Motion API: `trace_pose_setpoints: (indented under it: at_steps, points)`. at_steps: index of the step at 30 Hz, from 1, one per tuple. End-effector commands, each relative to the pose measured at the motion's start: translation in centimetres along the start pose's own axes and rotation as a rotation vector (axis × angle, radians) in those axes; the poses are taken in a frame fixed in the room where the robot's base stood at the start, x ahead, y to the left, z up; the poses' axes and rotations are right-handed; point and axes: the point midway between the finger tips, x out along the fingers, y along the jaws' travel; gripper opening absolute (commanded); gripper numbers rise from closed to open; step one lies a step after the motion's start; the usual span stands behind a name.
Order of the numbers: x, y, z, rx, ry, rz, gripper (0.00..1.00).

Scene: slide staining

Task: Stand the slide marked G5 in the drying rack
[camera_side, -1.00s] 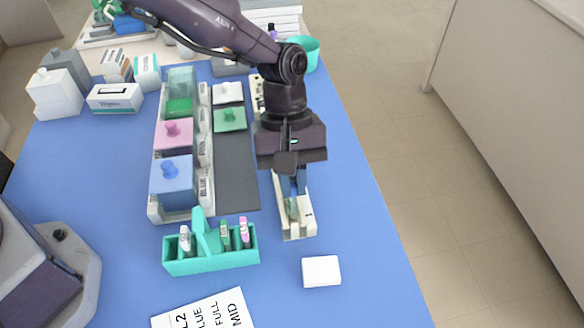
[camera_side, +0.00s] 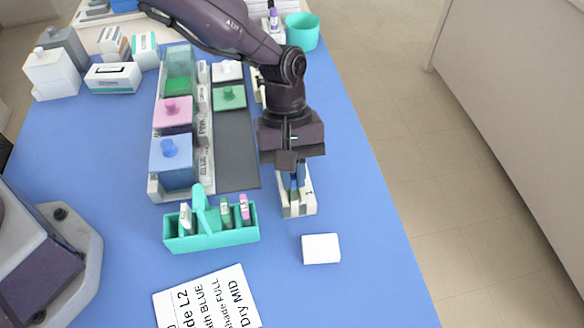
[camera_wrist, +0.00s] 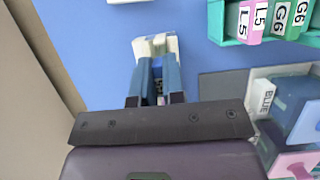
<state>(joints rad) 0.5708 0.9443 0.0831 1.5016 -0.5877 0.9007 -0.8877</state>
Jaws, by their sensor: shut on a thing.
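My gripper (camera_side: 294,190) points down over the near end of the cream drying rack (camera_side: 299,210) and is shut on a slide. The fingers hide nearly all of the slide, so I cannot read its mark or tell whether it sits in a slot. In the wrist view my blue fingers (camera_wrist: 158,78) are close together over the rack's pale end (camera_wrist: 154,42). A teal slide carrier (camera_side: 211,240) stands left of the rack with several slides in it. Labels L5 (camera_wrist: 262,17) and G6 (camera_wrist: 281,14) show there in the wrist view.
Staining jars with blue (camera_side: 171,160) and pink (camera_side: 172,116) lids stand in a row left of a dark grey mat (camera_side: 235,150). A white block (camera_side: 321,248) and a printed card (camera_side: 208,300) lie nearer. The blue table right of the rack is clear.

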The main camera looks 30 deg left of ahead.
Motion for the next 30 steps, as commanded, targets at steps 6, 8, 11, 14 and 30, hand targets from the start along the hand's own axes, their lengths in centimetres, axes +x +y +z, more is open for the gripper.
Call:
trace_pose_setpoints:
  at_steps: [6, 8, 11, 14, 30]
  points:
    - [-0.03, 0.01, 0.01, 0.000, 0.000, 0.000, 0.00]
    - [-0.03, 0.01, 0.01, 0.000, 0.000, 0.000, 0.00]
    - [-0.01, 0.01, 0.00, 0.000, 0.000, 0.000, 0.00]
    - [0.07, 0.01, -0.03, 0.000, 0.000, 0.000, 0.00]
    - [0.59, 0.01, -0.26, 0.001, 0.000, 0.000, 0.19]
